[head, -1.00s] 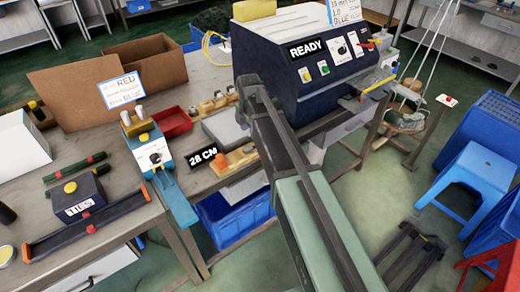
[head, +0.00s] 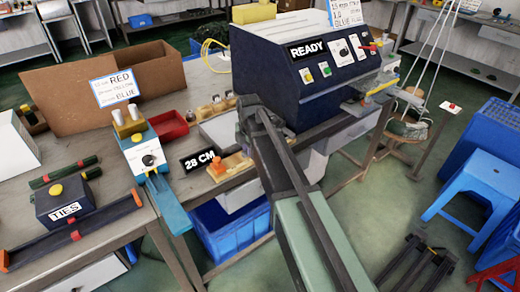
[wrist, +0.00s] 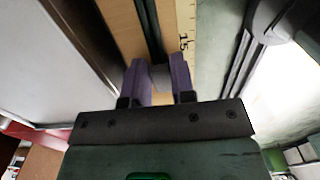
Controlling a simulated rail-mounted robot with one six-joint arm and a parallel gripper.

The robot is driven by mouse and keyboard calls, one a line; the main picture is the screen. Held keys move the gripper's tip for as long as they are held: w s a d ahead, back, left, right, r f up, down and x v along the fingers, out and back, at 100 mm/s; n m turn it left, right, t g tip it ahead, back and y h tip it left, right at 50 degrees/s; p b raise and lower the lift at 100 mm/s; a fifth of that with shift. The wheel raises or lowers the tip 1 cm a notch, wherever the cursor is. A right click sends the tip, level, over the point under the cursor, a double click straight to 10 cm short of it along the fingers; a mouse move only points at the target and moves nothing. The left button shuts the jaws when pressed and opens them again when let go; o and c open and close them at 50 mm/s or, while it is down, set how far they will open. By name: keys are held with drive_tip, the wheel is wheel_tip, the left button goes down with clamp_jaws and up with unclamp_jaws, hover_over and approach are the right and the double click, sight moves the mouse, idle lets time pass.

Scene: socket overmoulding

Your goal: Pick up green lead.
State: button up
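No single item is plainly the green lead. A dark green coil (head: 408,128) lies in the hanging pan at the right of the head view. Two dark green bars with reddish parts lie by the TIES box (head: 65,205) on the left bench. In the wrist view my gripper (wrist: 159,72) has two purple fingers standing apart, over a wooden board (wrist: 123,28) with a ruler strip (wrist: 186,22). A dark strip (wrist: 150,25) runs along the board towards the gap between the fingers. I cannot tell whether it is a lead. In the head view my gripper is hidden.
The dark blue READY machine (head: 300,75) stands behind my arm. A 28 CM sign (head: 198,158), a red tray (head: 170,126) and a blue press (head: 145,155) are on the bench. A cardboard box (head: 105,80) is behind. Blue stools (head: 480,175) stand at the right.

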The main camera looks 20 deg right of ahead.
clamp_jaws()
wheel_tip(320, 180, up, 20)
drive_tip(key=p, duration=2)
drive_tip(key=shift+r, duration=0.15)
